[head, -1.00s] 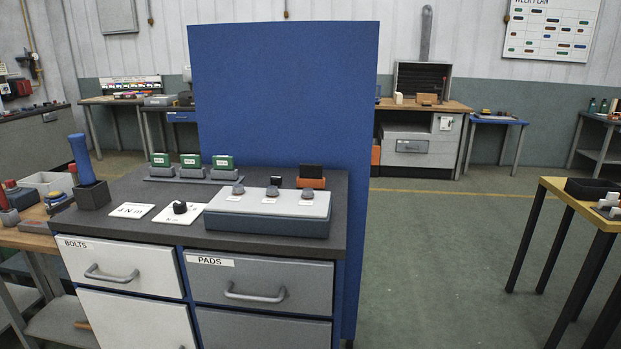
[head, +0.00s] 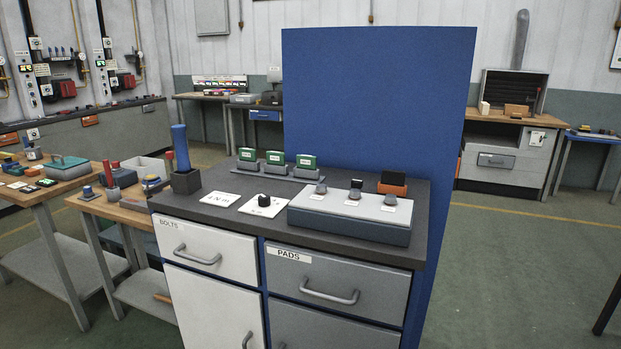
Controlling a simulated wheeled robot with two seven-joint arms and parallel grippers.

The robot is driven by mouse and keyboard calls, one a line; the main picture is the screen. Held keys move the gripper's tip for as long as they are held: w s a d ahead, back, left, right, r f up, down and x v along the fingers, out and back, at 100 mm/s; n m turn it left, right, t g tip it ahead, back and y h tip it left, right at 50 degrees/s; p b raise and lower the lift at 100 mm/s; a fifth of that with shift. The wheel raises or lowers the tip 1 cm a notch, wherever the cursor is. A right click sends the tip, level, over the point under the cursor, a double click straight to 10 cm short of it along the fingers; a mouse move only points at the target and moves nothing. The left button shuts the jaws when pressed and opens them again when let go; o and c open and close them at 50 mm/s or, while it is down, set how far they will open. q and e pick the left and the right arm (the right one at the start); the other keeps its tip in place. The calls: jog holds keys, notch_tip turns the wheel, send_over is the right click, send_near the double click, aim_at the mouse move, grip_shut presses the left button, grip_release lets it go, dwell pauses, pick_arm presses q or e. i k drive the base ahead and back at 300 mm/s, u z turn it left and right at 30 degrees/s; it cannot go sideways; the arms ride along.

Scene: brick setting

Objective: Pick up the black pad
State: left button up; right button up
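No black pad can be made out for certain. A small dark square (head: 356,183) stands upright behind the middle knob of the grey box on the cabinet top. Beside it, an orange block (head: 393,188) has a dark top part (head: 394,178). A closed grey drawer (head: 334,284) with a bar handle carries the label PADS (head: 289,255); its inside is hidden. Neither of my grippers is in view.
A grey box (head: 350,222) with three knobs, white cards (head: 221,198), a black knob (head: 264,199), green-topped stamps (head: 276,157) and a blue-handled tool (head: 180,147) crowd the cabinet top. A tall blue panel (head: 370,100) stands behind. Side tables (head: 60,187) are left; open floor lies right.

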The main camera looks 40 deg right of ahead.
aim_at(397, 177)
jog(key=u, duration=2.6)
jog(key=k, duration=2.95)
jog(key=z, duration=0.95)
